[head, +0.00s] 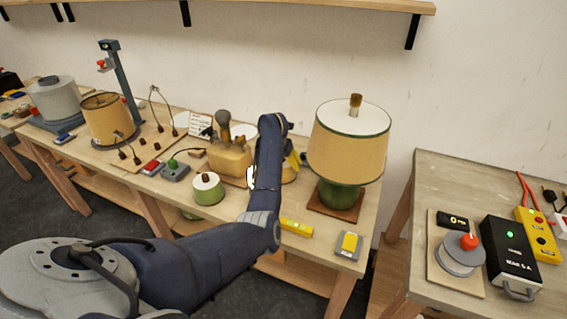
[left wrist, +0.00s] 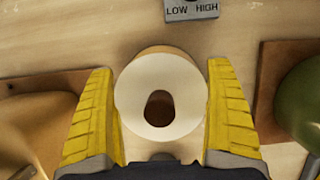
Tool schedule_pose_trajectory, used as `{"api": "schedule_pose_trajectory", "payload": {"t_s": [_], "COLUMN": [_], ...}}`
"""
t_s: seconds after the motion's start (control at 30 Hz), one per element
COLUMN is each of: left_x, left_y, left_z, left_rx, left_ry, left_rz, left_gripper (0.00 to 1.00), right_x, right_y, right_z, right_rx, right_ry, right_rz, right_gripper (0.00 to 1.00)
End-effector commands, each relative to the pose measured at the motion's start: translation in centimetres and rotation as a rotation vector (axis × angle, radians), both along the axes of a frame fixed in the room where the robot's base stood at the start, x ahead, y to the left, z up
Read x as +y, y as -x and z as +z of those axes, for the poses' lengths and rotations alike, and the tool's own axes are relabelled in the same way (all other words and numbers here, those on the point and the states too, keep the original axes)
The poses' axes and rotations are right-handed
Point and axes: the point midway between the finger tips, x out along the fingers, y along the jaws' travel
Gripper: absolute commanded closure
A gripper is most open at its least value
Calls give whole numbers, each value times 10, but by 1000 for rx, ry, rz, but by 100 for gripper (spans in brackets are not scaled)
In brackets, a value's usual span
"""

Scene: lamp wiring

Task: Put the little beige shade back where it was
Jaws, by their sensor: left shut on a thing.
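The little beige shade (left wrist: 160,70) shows in the left wrist view from above, with a pale round top and a dark hole in its middle. My left gripper (left wrist: 163,118) has a yellow finger on each side of it and is shut on it. In the head view my left gripper (head: 294,159) is partly hidden behind my forearm, left of the big lamp. A tan piece of the shade (head: 289,175) appears just below the fingers there. I cannot tell whether the shade touches the table. My right gripper is not in view.
A large lamp with a beige shade (head: 347,140) and a green base (head: 342,195) stands close on the right. A tan block-like base (head: 229,160) stands on the left.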

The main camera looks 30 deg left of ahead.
Motion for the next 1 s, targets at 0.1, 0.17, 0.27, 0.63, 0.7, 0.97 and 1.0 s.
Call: {"api": "schedule_pose_trajectory", "payload": {"t_s": [0.1, 0.17, 0.27, 0.63, 0.7, 0.97, 1.0], "left_x": [0, 0, 0, 0, 0, 0, 0], "left_y": [0, 0, 0, 0, 0, 2, 3], "left_z": [0, 0, 0, -4, -4, 5, 9], "left_rx": [-1, -1, -1, 0, 0, -2, -2], "left_ry": [0, 0, 0, -1, -1, -2, -3], "left_rz": [0, 0, 0, 0, 0, 2, 2], "left_gripper": [47, 47, 47, 0, 0, 0, 0], "right_x": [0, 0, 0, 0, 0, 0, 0], "right_y": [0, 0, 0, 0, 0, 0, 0], "right_z": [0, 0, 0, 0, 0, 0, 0], "right_rx": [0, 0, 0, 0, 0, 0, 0], "right_ry": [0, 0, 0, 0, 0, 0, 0], "right_rz": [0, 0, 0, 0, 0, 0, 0], "right_gripper": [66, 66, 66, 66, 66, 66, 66]}}
